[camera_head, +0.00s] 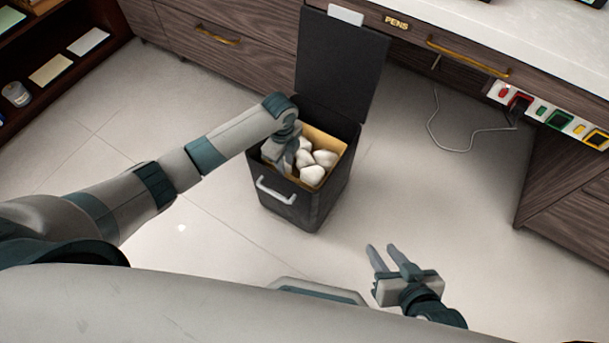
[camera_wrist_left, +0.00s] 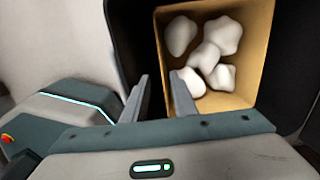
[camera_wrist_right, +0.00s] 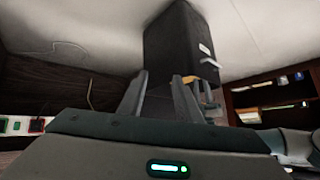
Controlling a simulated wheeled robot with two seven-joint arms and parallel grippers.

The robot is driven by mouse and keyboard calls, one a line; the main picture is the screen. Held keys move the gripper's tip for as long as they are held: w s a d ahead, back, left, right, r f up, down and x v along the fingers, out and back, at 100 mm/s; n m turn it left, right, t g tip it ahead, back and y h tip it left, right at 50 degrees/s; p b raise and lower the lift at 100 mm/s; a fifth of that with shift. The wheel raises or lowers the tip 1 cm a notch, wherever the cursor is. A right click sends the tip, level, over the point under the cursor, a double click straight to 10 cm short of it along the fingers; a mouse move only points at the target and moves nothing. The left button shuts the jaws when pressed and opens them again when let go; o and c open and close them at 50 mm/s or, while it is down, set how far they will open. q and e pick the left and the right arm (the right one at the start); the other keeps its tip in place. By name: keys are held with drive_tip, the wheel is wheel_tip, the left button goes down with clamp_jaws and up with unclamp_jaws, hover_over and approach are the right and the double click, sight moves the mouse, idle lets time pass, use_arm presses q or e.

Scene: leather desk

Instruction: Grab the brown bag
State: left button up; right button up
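The brown bag (camera_head: 323,139) stands open inside a black bin (camera_head: 328,200) and holds several white crumpled lumps (camera_head: 312,175). In the left wrist view the bag (camera_wrist_left: 255,62) fills the upper right. My left gripper (camera_head: 283,163) reaches down at the bag's left side. In the left wrist view its fingers (camera_wrist_left: 160,78) are apart, one on each side of the bag's near-left edge; I cannot tell whether they touch it. My arm and gripper hide part of that edge. My right gripper (camera_head: 385,258) is open and empty, low in front of the bin.
The bin's black lid (camera_head: 340,65) stands raised behind it. Wooden drawers (camera_head: 240,40) and a white desktop (camera_head: 480,25) lie behind. A cable (camera_head: 460,128) lies on the floor at the right. A dark shelf (camera_head: 60,60) is at the far left. Floor around the bin is clear.

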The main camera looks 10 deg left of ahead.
idle(0.3)
